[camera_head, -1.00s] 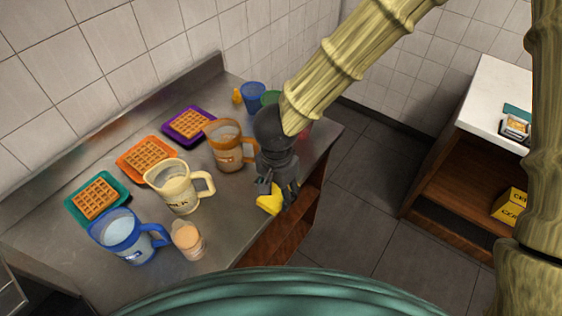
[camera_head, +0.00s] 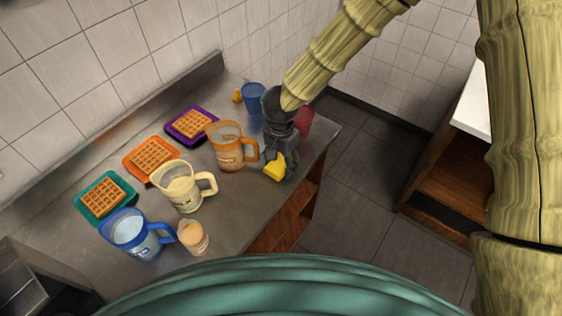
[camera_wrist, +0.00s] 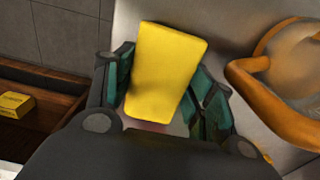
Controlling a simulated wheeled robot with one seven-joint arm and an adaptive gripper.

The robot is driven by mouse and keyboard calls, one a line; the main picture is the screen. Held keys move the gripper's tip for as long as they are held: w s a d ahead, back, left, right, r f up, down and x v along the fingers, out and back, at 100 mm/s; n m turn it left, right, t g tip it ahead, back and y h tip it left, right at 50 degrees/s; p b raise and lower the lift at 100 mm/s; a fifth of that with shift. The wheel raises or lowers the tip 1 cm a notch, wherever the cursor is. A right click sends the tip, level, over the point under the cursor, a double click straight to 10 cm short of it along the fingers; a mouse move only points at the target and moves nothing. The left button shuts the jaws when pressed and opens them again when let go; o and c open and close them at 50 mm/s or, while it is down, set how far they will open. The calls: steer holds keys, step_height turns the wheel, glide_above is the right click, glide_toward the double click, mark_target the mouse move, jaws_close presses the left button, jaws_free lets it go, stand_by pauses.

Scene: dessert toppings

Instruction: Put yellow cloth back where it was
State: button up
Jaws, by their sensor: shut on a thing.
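The yellow cloth (camera_head: 275,167) is a small folded-looking block held in my gripper (camera_head: 279,160). In the wrist view the yellow cloth (camera_wrist: 165,70) sits between the two dark green fingers of my gripper (camera_wrist: 165,85), which touch its sides. The gripper is over the right front part of the metal counter (camera_head: 225,220), right beside the orange pitcher (camera_head: 228,152). Whether the cloth touches the counter I cannot tell.
A cream pitcher (camera_head: 182,190), a blue pitcher (camera_head: 130,232) and a peach-filled cup (camera_head: 193,237) stand left. Waffles lie on purple (camera_head: 176,133), orange (camera_head: 131,167) and teal (camera_head: 82,211) plates. A blue cup (camera_head: 253,97) and red cup (camera_head: 304,121) stand behind the gripper.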

mark_target(281, 161)
steer(key=shift+f, duration=0.7)
steer(key=shift+f, duration=0.1)
steer(key=o, duration=1)
step_height(281, 161, up, 12)
steer(key=b, duration=0.2)
